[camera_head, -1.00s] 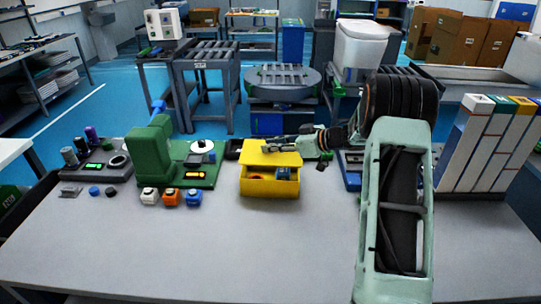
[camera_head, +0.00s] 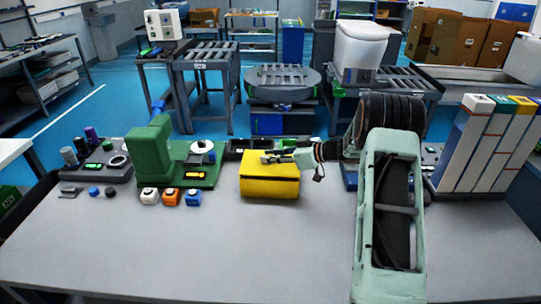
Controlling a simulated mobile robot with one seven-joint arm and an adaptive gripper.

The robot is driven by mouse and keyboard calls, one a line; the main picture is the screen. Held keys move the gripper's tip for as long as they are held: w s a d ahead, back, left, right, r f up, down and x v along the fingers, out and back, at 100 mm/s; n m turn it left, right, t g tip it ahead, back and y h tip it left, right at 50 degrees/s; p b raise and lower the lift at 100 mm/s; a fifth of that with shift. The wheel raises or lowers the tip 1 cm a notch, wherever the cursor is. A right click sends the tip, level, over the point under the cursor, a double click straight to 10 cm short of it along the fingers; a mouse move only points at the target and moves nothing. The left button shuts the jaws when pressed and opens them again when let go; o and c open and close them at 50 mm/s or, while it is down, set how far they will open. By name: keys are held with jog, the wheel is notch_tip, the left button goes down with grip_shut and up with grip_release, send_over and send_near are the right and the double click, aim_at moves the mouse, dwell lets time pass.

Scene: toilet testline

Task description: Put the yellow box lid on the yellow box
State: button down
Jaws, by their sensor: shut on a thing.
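The yellow box (camera_head: 269,188) stands on the grey table, near its back middle. The yellow box lid (camera_head: 261,171) lies over the top of the box and covers its opening, so the contents are hidden. My gripper (camera_head: 268,159) is at the top of the lid and is shut on it, reaching in from the right. The gripper fingers are small in this view. I cannot tell whether the lid is fully seated all round.
A green machine (camera_head: 155,160) stands left of the box, with white, orange and blue buttons (camera_head: 171,198) in front. A grey device (camera_head: 98,168) is at the far left. A tall rack (camera_head: 478,150) stands at the right. The table front (camera_head: 240,255) is clear.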

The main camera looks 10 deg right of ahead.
jog(key=shift+f, duration=0.25)
jog(key=c, duration=1.8)
grip_release()
jog(key=shift+o, duration=0.2)
jog(key=shift+r, duration=0.25)
jog(key=v, duration=1.2)
jog(key=shift+r, duration=0.4)
jog(key=shift+w+r, duration=0.1)
